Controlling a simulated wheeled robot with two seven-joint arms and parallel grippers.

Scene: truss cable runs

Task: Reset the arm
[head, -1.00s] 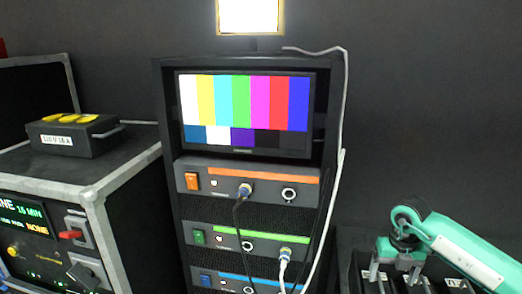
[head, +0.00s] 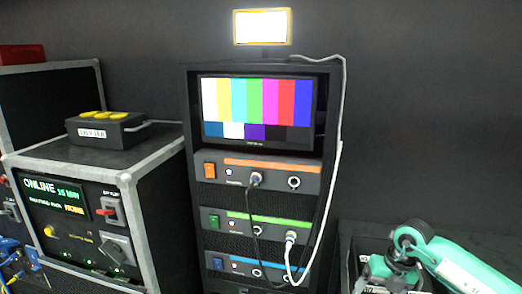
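My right arm (head: 450,265) is teal with a white panel and comes in from the lower right. Its dark wrist joint (head: 408,240) is bent downward. My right gripper (head: 382,272) is low at the bottom edge, over or in the dark open case. Its fingertips are not clear, so I cannot tell whether it is open or holds anything. My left arm and gripper are not in view.
A rack (head: 325,120) holds a colour-bar monitor (head: 258,108) and orange, green and blue striped units with cables. A lit lamp (head: 262,27) tops it. A power case (head: 70,215) reading ONLINE carries a yellow-button box (head: 105,130). The dark open case (head: 352,240) is at lower right.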

